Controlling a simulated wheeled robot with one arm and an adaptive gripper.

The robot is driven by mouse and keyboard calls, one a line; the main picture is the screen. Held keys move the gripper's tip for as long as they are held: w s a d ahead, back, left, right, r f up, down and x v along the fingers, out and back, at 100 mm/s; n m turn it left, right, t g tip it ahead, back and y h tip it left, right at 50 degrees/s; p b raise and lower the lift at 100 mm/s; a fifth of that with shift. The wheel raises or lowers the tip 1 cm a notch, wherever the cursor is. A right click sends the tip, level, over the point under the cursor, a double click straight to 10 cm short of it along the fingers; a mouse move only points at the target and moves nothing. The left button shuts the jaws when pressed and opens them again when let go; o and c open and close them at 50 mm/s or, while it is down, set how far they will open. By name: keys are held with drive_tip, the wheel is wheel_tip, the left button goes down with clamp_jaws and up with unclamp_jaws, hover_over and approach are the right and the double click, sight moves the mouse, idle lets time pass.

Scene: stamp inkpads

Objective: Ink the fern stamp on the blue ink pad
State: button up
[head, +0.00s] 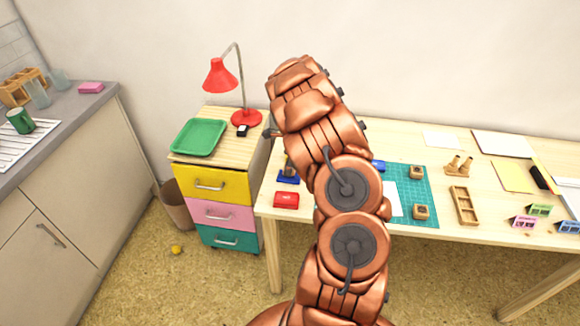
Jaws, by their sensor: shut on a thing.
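A blue ink pad (288,179) lies near the left end of the table. A small brown and grey shape (289,166) stands at or just above it. It looks like the tip of my gripper with a stamp, but too little shows to tell the motif or whether it touches the pad. The rest of my gripper is hidden behind my copper arm. Wooden stamps (416,172) and (421,212) stand on the green cutting mat (425,190). Another blue item (378,166) is partly covered by my arm.
A red pad (286,199) lies in front of the blue one. A wooden tray (464,206), a brown stand (459,165) and small coloured boxes (540,210) are to the right. A drawer unit (212,186) with a red lamp (221,77) and green tray (198,137) stands left.

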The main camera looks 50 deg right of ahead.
drive_tip(key=shift+r, duration=0.15)
drive_tip(key=shift+r+p, duration=0.85)
drive_tip(key=shift+r, duration=1.85)
